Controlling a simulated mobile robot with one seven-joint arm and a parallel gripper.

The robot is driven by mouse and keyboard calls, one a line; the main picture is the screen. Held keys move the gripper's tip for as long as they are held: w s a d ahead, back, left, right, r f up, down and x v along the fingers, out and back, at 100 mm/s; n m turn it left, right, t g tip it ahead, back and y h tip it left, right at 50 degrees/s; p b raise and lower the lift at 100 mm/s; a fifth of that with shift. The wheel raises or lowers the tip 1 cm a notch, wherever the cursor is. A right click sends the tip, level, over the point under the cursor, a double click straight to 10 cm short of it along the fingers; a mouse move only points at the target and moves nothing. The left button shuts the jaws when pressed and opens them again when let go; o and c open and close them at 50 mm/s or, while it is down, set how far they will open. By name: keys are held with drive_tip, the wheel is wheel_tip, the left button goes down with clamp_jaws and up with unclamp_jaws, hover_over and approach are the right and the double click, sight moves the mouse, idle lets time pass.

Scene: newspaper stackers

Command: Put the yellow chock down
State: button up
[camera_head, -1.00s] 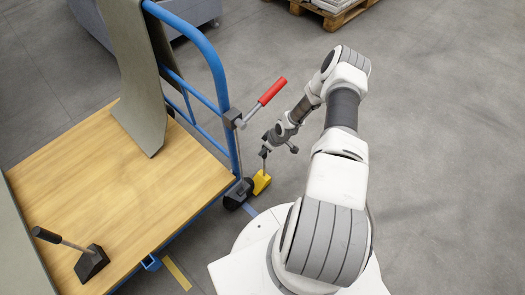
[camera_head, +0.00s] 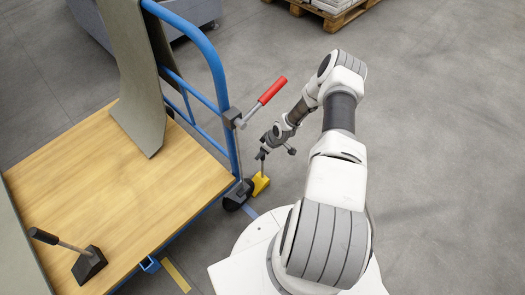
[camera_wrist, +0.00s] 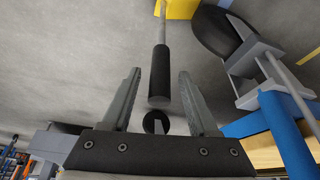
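The yellow chock (camera_head: 260,185) stands on the floor against the trolley's black wheel (camera_head: 238,195). Its thin metal rod rises from it to a black grip. In the wrist view the yellow chock (camera_wrist: 182,9) shows only in part at the top edge, with the black grip (camera_wrist: 160,75) hanging between my fingers. My gripper (camera_head: 264,154) is just above the chock. In the wrist view my gripper (camera_wrist: 160,85) is open, with a visible gap between each finger and the grip.
The trolley's wooden deck (camera_head: 165,190) lies left, with a blue frame (camera_head: 215,75) and a red-handled lever (camera_head: 272,91) close to my arm. A black chock (camera_head: 90,264) with a handle rests on the deck. A pallet (camera_head: 325,12) is far back. The floor at right is clear.

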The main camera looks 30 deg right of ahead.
drive_tip(key=p+v, duration=0.4)
drive_tip(key=v, duration=0.8)
drive_tip(key=shift+r+p, duration=0.2)
drive_tip(key=shift+p, duration=0.1)
drive_tip(key=shift+w, duration=0.1)
